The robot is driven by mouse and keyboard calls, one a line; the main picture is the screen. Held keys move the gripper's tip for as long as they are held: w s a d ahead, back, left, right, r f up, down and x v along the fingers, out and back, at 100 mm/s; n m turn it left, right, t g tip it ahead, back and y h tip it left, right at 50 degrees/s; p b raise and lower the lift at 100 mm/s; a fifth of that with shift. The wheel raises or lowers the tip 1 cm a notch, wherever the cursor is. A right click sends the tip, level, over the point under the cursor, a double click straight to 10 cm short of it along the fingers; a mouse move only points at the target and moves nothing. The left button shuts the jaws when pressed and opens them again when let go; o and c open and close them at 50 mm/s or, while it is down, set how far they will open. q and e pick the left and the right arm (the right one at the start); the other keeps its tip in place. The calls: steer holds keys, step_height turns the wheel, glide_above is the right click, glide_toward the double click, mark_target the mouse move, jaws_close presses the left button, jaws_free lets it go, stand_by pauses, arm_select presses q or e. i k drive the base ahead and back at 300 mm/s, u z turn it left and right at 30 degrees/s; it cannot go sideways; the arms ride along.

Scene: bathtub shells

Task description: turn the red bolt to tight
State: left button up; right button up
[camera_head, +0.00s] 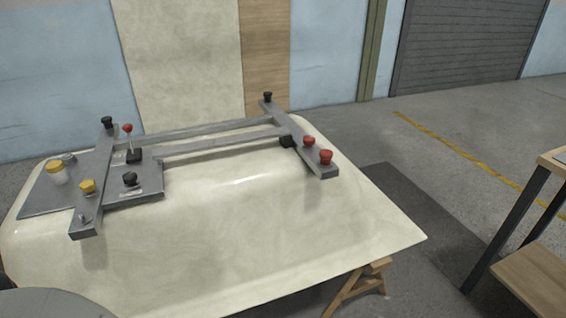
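A grey metal frame (215,143) lies on top of an upturned cream bathtub shell (255,240). Two red knob-like bolts sit side by side near the front end of the frame's right crossbar: one red bolt (309,140) and, just in front of it, another red bolt (326,156). A lever with a red ball top (127,128) stands upright on the left part of the frame. How tight either red bolt is cannot be seen. Neither of my grippers is in view.
Black knobs (130,179), yellow knobs (87,187) and a grey plate (50,190) are on the frame's left side. A wooden trestle (358,287) supports the shell. A shelved table (540,275) stands at right.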

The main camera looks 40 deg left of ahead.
mark_target(308, 140)
steer(key=u, duration=1.2)
steer(key=i, duration=0.4)
steer(key=z, duration=0.25)
steer(key=k, duration=0.5)
steer(key=z, duration=1.3)
steer(key=i, duration=1.05)
steer(key=u, duration=1.9)
